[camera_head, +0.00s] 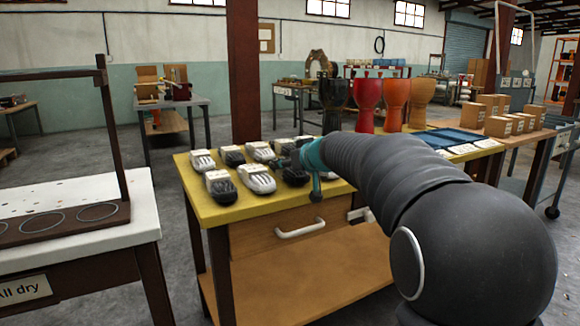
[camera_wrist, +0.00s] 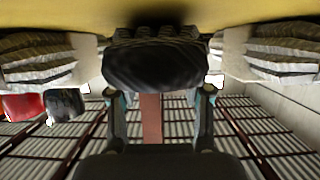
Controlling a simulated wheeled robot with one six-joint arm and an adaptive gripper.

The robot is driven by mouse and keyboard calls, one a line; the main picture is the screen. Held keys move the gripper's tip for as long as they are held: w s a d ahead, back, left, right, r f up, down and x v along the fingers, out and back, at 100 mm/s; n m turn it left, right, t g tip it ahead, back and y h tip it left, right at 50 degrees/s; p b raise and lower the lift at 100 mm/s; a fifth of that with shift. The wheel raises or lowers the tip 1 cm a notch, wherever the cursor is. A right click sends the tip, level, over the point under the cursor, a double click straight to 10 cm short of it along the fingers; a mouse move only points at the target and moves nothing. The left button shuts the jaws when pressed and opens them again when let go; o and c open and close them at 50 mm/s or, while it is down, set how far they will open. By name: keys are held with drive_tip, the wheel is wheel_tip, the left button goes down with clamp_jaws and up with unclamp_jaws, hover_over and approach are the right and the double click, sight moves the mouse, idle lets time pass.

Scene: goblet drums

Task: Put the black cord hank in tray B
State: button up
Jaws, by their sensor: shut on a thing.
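The black cord hank (camera_wrist: 155,66) fills the space between my two fingertips in the wrist view. My gripper (camera_wrist: 160,94) is shut on it. In the camera_head view my gripper (camera_head: 304,163) is low over the yellow table (camera_head: 240,207), among the rows of hanks, and the black hank (camera_head: 294,176) shows partly beside it. I cannot tell whether the hank is clear of the table. Blue trays (camera_head: 446,138) lie at the table's right end, beyond my arm. Their letters are too small to read, so I cannot tell which is tray B.
White hanks (camera_head: 257,180) and other dark hanks (camera_head: 221,187) lie close around my gripper. Several goblet drums, including a red one (camera_head: 367,100), stand behind. Cardboard boxes (camera_head: 498,126) sit beyond the trays. A white-topped bench (camera_head: 137,205) with a frame stands at left.

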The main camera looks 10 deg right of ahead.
drive_tip(key=shift+f+b, duration=0.15)
drive_tip(key=shift+b, duration=0.2)
drive_tip(key=o, duration=1.2)
drive_tip(key=shift+c, duration=0.2)
drive_tip(key=shift+r+p, duration=0.2)
drive_tip(key=shift+p, duration=0.5)
drive_tip(key=b+v, duration=0.1)
drive_tip(key=v, duration=1.2)
drive_tip(key=shift+s+r, duration=0.25)
drive_tip(key=shift+s, duration=0.05)
